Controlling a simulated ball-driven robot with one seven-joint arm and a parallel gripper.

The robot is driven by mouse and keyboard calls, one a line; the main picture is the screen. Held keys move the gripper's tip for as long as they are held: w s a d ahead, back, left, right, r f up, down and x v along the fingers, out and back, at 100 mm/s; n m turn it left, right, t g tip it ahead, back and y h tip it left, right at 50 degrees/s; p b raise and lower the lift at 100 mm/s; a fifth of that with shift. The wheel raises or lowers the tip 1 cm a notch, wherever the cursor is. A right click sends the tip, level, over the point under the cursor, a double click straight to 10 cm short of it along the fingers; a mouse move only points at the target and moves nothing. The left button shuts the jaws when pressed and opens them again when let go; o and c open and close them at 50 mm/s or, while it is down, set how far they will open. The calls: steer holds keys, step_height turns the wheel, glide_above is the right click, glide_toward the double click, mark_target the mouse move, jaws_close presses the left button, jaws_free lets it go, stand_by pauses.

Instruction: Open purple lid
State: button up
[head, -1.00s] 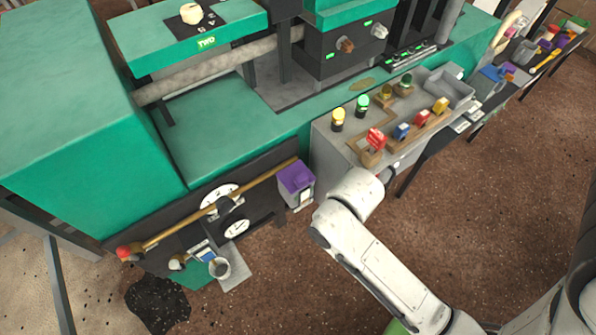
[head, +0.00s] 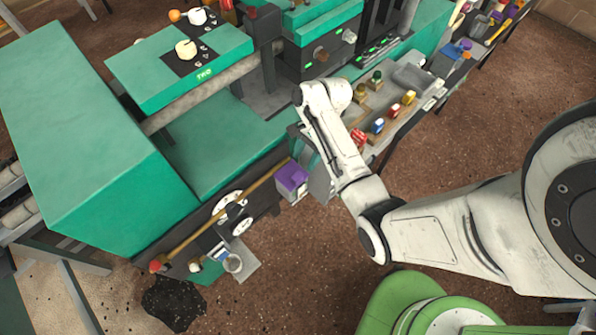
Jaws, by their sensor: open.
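The purple lid (head: 292,177) is a small purple cover on top of a light grey box (head: 298,196) fixed to the front of the green machine. It appears closed. My white arm rises just to the right of the lid, and its far end is above and beyond it, over the left end of the control panel. I cannot make out my gripper's fingers; they are hidden behind my arm links. Nothing of mine is seen touching the lid.
A wooden-coloured rod (head: 222,213) with a red end runs along the machine front left of the lid. The control panel with coloured buttons and a grey tray (head: 412,76) is at the right. A dark stain (head: 174,303) lies on the brown floor. The floor before the lid is clear.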

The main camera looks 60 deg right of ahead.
mark_target(298, 176)
steer(key=x, duration=0.7)
steer(key=shift+a+f, duration=0.1)
steer(key=shift+f, duration=0.15)
jaws_close()
stand_by(0.4)
